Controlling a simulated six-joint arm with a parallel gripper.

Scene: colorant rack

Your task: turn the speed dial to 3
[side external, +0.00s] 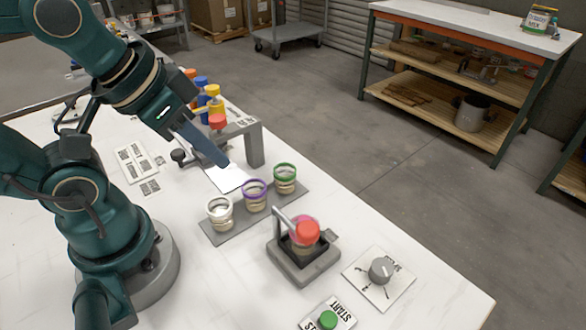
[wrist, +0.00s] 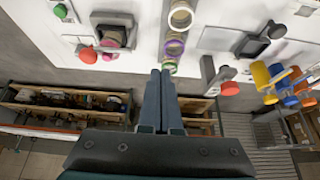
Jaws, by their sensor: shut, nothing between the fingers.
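The speed dial (side external: 382,270) is a grey round knob on a square white plate with dark marks, near the table's right edge in the side view. Its numbers are too small to read, and I cannot tell which one it points at. In the wrist view I cannot make out the dial for certain. My gripper (side external: 223,162) is shut and empty, in the air above the table, well up and left of the dial in the side view. Its two fingers lie together in the wrist view (wrist: 160,73).
Between gripper and dial stand a rack with white, purple and green-ringed cups (side external: 255,194) and a grey machine (side external: 303,262) holding a red-capped container. A green start button (side external: 327,319) lies near the dial. A grey bracket (side external: 254,147) and coloured bottles stand behind.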

